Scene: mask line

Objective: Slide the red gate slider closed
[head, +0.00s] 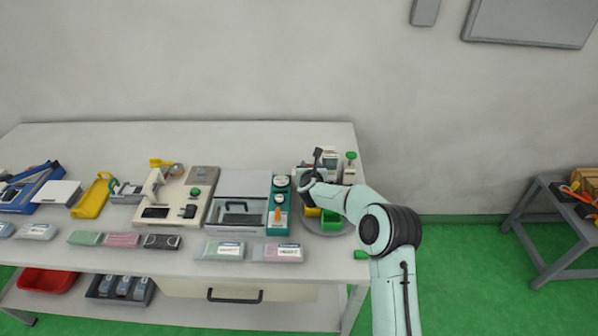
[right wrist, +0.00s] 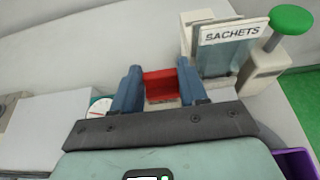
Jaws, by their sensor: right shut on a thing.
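The red gate slider (right wrist: 160,86) shows in the right wrist view as a small red block between the two blue fingers of my right gripper (right wrist: 158,74). The fingers are shut on it, one on each side. In the head view my right arm reaches to the back right of the workbench (head: 190,133), and its wrist and hand hide the slider there. How far the gate is open cannot be told. My left gripper is in neither view.
A dispenser marked SACHETS (right wrist: 234,34) stands just right of the gripper, beside a post with a green knob (right wrist: 292,18). A teal unit with dials (head: 280,222) and a grey tray (head: 240,185) lie to the left. A purple bin (right wrist: 296,163) is at lower right.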

